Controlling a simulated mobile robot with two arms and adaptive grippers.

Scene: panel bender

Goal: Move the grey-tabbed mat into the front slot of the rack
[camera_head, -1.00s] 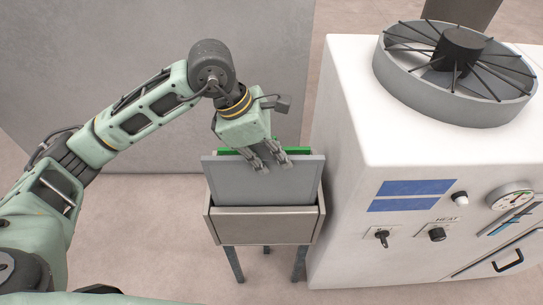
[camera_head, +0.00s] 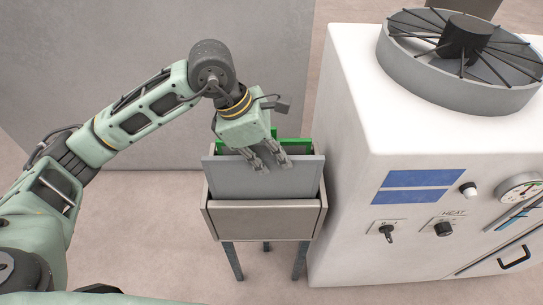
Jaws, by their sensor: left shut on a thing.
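The rack (camera_head: 265,222) is a beige-grey box on dark legs beside the white machine. A flat grey mat (camera_head: 240,186) stands upright behind the rack's front wall, its upper part above the rim. Its lower edge is hidden by that wall. My left gripper (camera_head: 268,164) comes down from above and is shut on the grey mat at its top edge; its fingers hide any tab there. Green pieces (camera_head: 297,145) show behind the grey mat, partly hidden by the gripper. My right gripper is not in view.
The white machine (camera_head: 350,120) with a round spoked drum (camera_head: 460,65) on top, knobs and a gauge stands close on the rack's right. A grey wall panel (camera_head: 110,70) stands behind my arm. The floor left of the rack is clear.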

